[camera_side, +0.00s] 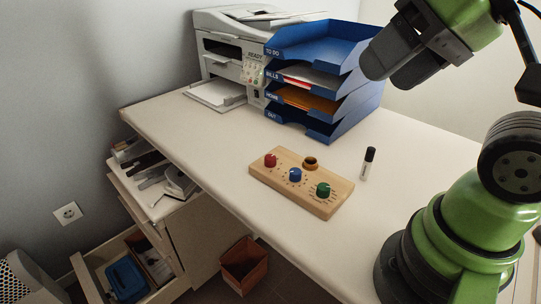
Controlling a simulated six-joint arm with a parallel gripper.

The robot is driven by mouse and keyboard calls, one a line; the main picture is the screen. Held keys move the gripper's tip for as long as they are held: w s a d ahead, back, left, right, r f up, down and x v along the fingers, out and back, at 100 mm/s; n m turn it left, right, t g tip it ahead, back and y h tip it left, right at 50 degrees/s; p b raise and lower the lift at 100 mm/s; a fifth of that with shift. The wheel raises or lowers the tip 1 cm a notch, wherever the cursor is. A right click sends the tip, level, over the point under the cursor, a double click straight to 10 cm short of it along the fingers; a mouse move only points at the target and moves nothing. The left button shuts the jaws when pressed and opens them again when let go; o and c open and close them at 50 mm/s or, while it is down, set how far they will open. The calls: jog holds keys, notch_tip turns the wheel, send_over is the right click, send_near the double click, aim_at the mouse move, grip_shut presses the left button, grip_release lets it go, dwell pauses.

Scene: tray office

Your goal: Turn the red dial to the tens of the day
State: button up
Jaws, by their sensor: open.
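The red dial (270,160) is a small knob at the left end of a wooden board (318,205) on the white table. A blue dial (295,175) and a green dial (323,189) sit to its right on the same board. The marks around the dials are too small to read. My gripper (392,75) is open and empty. It is high at the upper right, in front of the blue trays and well away from the red dial. No day or date is readable in this view.
A round brown-rimmed hole or cup (310,163) is at the board's back edge. A small dark-capped bottle (368,163) stands upright right of the board. Blue stacked trays (318,125) and a white printer (232,50) stand behind. The table (215,150) is clear left of the board.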

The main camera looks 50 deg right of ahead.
jog(key=w+d+n+g, duration=0.1)
jog(key=w+n+g, duration=0.1)
jog(key=w, duration=0.4)
jog(key=n+g+h, duration=0.2)
jog(key=n+g, duration=0.3)
jog(key=n, duration=0.4)
send_over(271, 157)
notch_tip(271, 157, down, 18)
notch_tip(271, 157, down, 10)
jog(key=shift+a+f, duration=0.1)
jog(key=shift+f, duration=0.1)
jog(key=c, duration=0.9)
